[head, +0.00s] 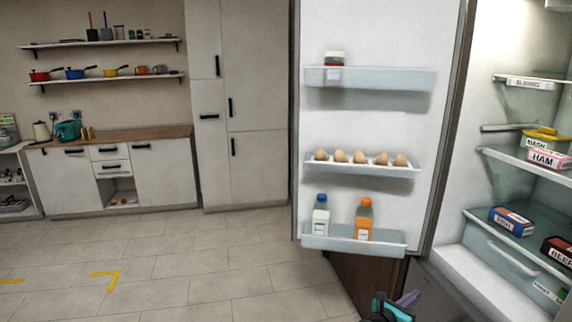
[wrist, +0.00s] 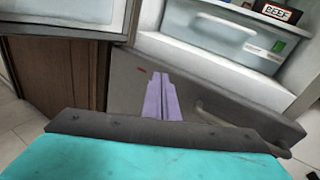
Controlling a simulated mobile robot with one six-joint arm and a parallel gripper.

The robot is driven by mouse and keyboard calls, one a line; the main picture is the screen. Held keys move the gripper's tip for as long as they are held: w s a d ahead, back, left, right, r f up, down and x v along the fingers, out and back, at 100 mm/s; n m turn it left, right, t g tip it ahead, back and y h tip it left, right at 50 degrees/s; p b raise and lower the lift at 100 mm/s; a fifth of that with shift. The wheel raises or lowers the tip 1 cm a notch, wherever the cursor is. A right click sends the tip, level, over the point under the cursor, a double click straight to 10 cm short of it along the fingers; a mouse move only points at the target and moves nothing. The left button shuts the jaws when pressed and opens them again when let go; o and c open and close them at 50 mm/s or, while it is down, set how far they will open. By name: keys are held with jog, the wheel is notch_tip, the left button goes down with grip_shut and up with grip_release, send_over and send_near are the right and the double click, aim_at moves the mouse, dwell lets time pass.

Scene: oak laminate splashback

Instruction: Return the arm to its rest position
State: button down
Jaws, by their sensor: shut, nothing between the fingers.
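My gripper (head: 409,299) shows at the bottom of the head view, right of centre, low in front of the open fridge. Its purple fingers (wrist: 161,97) are together in the middle of the wrist view, with nothing between them. They point toward a grey panel with a handle (wrist: 215,116) below the fridge compartment. I cannot tell whether the fingers touch that panel. Most of my arm is out of the head view.
The open fridge door (head: 375,120) holds a jar, several eggs and two bottles. Boxes lie on the fridge shelves (head: 520,230) at right. White cabinets (head: 160,170) and pan shelves stand at the back left. The tiled floor (head: 200,265) at left is clear.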

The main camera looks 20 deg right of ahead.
jog(key=w+a+f+n+t+y, duration=0.25)
jog(key=w+a+f+n, duration=0.2)
jog(key=a, duration=0.25)
jog(key=w+a+f+n+t+y, duration=0.2)
jog(key=w+a+f+n+t, duration=0.15)
jog(key=w+a, duration=0.35)
jog(key=w+a+f+n+t+y, duration=0.2)
jog(key=w+a+f+n+y, duration=0.15)
jog(key=a, duration=0.45)
jog(key=a+f+n+g+y, duration=0.1)
jog(key=a+f+n+y, duration=0.45)
jog(key=a, duration=0.55)
jog(key=a+f+n+y, duration=0.2)
jog(key=a+f+n, duration=0.55)
jog(key=a, duration=0.25)
jog(key=s+a+f+n+g+y, duration=0.3)
jog(key=s+a+f+n+g, duration=0.4)
jog(key=s+a+f+n, duration=0.6)
jog(key=s+d+n+g+h, duration=0.1)
jog(key=s+n+g, duration=0.3)
jog(key=s, duration=0.6)
jog(key=s+d+r+n+g, duration=0.1)
jog(key=s+d+n+g, duration=0.1)
jog(key=s+n+g, duration=0.3)
jog(key=s+n, duration=0.3)
jog(key=s, duration=0.3)
jog(key=shift+s+d+r+n+h, duration=0.15)
jog(key=shift+r+n+h, duration=0.15)
jog(key=shift+n+h, duration=0.05)
